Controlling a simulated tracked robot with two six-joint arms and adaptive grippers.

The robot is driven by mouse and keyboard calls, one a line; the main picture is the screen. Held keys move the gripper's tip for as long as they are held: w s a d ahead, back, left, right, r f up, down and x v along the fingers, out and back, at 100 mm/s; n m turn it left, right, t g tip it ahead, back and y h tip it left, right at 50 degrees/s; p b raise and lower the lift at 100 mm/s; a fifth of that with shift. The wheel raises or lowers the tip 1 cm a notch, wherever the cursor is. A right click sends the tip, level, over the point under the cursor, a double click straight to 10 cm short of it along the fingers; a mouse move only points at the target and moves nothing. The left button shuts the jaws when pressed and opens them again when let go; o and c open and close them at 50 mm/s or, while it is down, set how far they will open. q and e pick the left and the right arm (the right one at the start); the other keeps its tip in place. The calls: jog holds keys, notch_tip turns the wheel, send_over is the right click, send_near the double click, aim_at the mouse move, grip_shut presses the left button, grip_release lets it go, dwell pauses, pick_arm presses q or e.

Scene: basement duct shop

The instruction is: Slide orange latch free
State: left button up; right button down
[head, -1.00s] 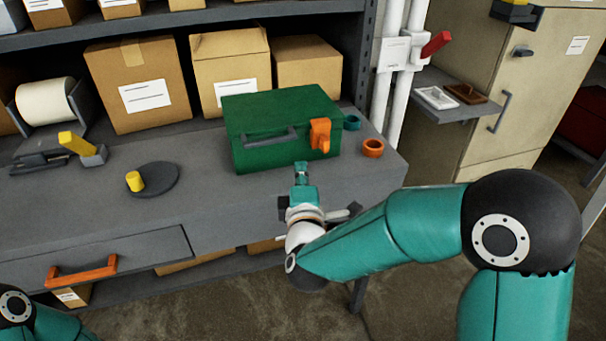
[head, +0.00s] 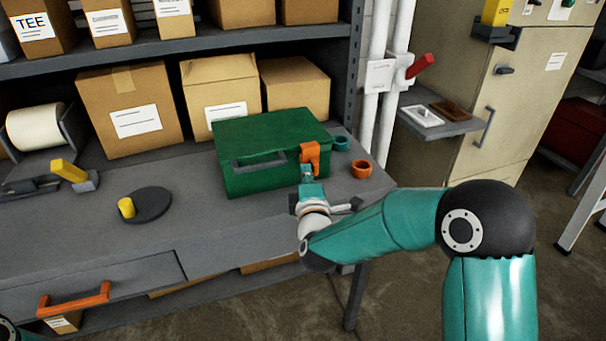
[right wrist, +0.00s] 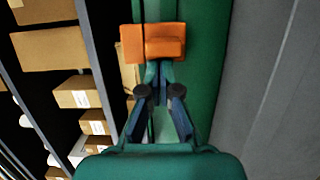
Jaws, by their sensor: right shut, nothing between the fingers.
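The orange latch (head: 311,153) sits on the front of the green box (head: 262,180), near its right end. It also shows in the right wrist view (right wrist: 153,42), near the top of the picture. My right gripper (head: 307,172) is shut and empty, its fingertips right at the lower part of the latch. In the right wrist view the closed fingertips (right wrist: 159,68) are just below the latch's edge; I cannot tell whether they touch it. The box's lid is down. My left gripper is out of view.
The box stands on a grey workbench (head: 200,215). An orange ring (head: 361,169) and a teal ring (head: 340,143) lie to its right. A dark disc with a yellow peg (head: 126,208) is to the left. Cardboard boxes (head: 222,92) stand behind.

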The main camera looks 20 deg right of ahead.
jog(key=d+b, duration=0.2)
jog(key=d, duration=0.2)
jog(key=shift+w+d+f, duration=0.1)
jog(key=shift+d+f, duration=0.05)
jog(key=shift+d, duration=0.4)
jog(key=shift+r, duration=0.2)
jog(key=shift+a, duration=0.1)
jog(key=a, duration=0.4)
jog(key=shift+s+a+f, duration=0.2)
jog(key=shift+a, duration=0.05)
jog(key=b+v, duration=0.2)
jog(key=v, duration=0.7)
jog(key=shift+s, duration=0.35)
